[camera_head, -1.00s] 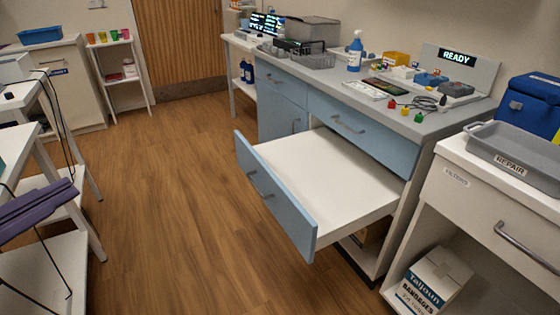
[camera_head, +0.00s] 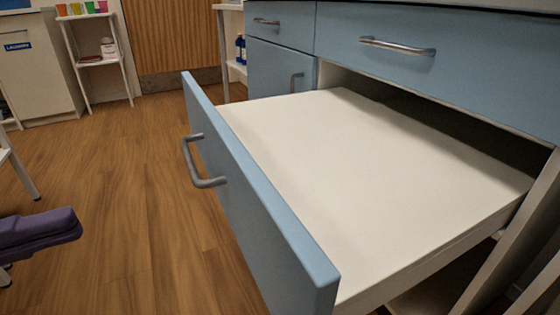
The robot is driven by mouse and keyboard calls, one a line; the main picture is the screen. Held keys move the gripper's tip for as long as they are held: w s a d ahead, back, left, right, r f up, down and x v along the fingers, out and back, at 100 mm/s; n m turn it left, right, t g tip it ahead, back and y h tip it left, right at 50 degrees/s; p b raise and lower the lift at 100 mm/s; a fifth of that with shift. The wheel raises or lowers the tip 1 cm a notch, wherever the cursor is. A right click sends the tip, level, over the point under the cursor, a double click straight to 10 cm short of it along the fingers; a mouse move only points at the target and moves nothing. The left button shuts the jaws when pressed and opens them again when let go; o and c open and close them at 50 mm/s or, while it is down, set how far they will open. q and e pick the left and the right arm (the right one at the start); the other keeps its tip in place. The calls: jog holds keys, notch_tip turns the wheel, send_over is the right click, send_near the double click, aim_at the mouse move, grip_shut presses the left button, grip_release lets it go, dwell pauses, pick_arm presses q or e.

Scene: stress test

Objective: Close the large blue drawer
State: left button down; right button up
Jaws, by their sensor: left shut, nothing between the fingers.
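The large blue drawer (camera_head: 262,205) is pulled far out of the cabinet in the middle of the view. Its blue front faces left and has a grey bar handle (camera_head: 200,168). Its inside (camera_head: 360,180) is white and looks empty. My left gripper (camera_head: 74,228) is purple and shut on nothing at the left edge. It is left of the drawer front and clear of it, with floor showing between them. My right gripper is not in view.
The blue cabinet (camera_head: 440,62) has a closed drawer above the open one. A white end panel (camera_head: 530,235) stands at lower right. A white shelf (camera_head: 98,58) stands at the far left. The wooden floor (camera_head: 135,190) left of the drawer is clear.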

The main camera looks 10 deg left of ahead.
pick_arm(q)
jog(key=b, duration=0.3)
send_near(249, 186)
jog(key=x, duration=0.5)
jog(key=shift+w+d, duration=0.6)
jog(key=shift+d, duration=0.2)
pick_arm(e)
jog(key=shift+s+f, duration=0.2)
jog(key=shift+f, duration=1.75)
